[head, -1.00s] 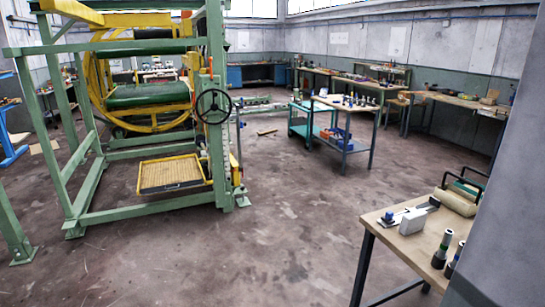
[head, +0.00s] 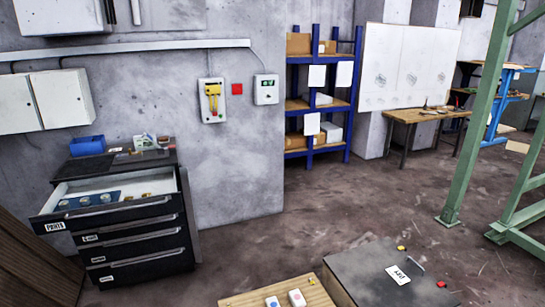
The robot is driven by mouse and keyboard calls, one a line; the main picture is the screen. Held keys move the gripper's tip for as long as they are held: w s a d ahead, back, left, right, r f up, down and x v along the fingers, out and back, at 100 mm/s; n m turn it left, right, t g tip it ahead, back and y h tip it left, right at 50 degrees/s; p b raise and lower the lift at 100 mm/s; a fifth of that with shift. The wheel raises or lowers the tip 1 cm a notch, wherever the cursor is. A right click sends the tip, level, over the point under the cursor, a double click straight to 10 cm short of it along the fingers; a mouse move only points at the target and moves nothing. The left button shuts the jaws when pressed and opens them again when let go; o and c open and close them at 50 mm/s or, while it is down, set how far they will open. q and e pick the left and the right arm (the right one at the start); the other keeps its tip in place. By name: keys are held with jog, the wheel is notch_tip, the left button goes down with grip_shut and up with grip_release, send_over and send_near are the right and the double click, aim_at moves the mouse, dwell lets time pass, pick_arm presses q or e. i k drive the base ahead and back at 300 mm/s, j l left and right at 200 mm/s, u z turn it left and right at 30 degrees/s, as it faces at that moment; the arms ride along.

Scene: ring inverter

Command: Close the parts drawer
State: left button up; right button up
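The parts drawer (head: 105,213) is the top drawer of a dark cabinet (head: 194,215) at the left of the head view. It is pulled out, with a label reading PARTS on its front. Inside it lie a blue tray (head: 88,201) with round pieces and a few tan pieces near the back right. The drawers below it look shut. Neither of my grippers is in view.
A blue bin (head: 87,145) stands on the cabinet top. A wooden surface (head: 255,294) and a dark box (head: 385,275) are at the bottom. A blue shelf (head: 318,95) and a workbench (head: 425,115) stand behind. Floor between cabinet and shelf is clear.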

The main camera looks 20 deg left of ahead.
aim_at(165, 196)
jog(key=j+u, duration=0.15)
jog(key=u, duration=1.6)
jog(key=i+j, duration=0.2)
jog(key=i, duration=0.25)
jog(key=i+j, duration=0.15)
jog(key=i, duration=0.35)
jog(key=i+j, duration=0.2)
jog(key=i, duration=0.25)
jog(key=i+j, duration=0.2)
jog(key=i, duration=0.3)
jog(key=i+j, duration=0.2)
jog(key=i, duration=0.25)
